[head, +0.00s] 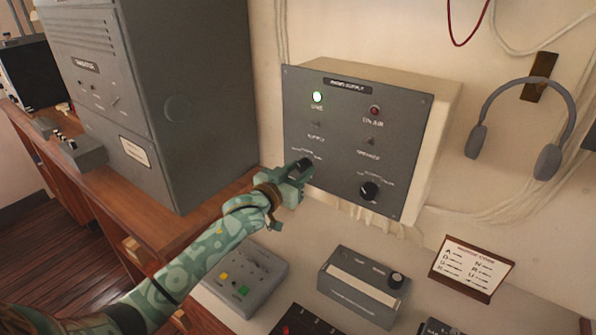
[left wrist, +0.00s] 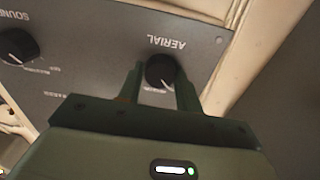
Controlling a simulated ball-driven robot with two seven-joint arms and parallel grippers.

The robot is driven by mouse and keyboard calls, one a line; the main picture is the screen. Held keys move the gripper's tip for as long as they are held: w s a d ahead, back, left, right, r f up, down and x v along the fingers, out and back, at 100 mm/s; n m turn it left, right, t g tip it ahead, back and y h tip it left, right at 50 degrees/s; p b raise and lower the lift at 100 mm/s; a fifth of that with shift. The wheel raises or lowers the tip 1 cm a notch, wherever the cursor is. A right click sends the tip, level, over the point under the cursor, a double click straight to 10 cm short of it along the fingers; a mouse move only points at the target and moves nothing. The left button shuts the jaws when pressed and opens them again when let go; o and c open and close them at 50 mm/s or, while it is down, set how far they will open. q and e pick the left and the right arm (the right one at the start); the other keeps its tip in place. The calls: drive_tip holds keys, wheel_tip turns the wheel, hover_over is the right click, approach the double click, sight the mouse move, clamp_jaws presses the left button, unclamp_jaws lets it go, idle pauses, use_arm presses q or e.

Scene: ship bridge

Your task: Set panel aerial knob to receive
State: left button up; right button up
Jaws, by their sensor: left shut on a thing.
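The grey wall panel (head: 352,140) has two black knobs along its lower part. The aerial knob (head: 304,164) is the left one, under small dial lettering too small to read. In the left wrist view the panel appears upside down, and the aerial knob (left wrist: 161,70) sits below the word AERIAL. My left gripper (head: 297,174) reaches the panel and its two fingers are shut on the aerial knob, one on each side. The fingers hide part of the dial lettering. My right gripper is out of view.
A second black knob (head: 369,191) sits lower right on the panel. A tall grey cabinet (head: 160,100) stands close at the left. Below are a box with coloured buttons (head: 244,277) and a grey box with a knob (head: 364,284). Headphones (head: 515,125) hang at the right.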

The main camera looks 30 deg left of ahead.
use_arm(q)
drive_tip(key=m+p, duration=0.2)
drive_tip(key=m, duration=0.2)
drive_tip(key=shift+r+p, duration=0.1)
drive_tip(key=shift+p, duration=0.2)
drive_tip(key=shift+m+p, duration=0.7)
drive_tip(key=shift+m, duration=1.5)
drive_tip(key=o, duration=1)
drive_tip(key=s+a, duration=0.2)
drive_tip(key=s, duration=1.4)
drive_tip(key=shift+p, duration=0.45)
drive_tip(key=shift+s+a+f, duration=0.1)
drive_tip(key=shift+s+f, duration=0.05)
drive_tip(key=shift+f, duration=0.05)
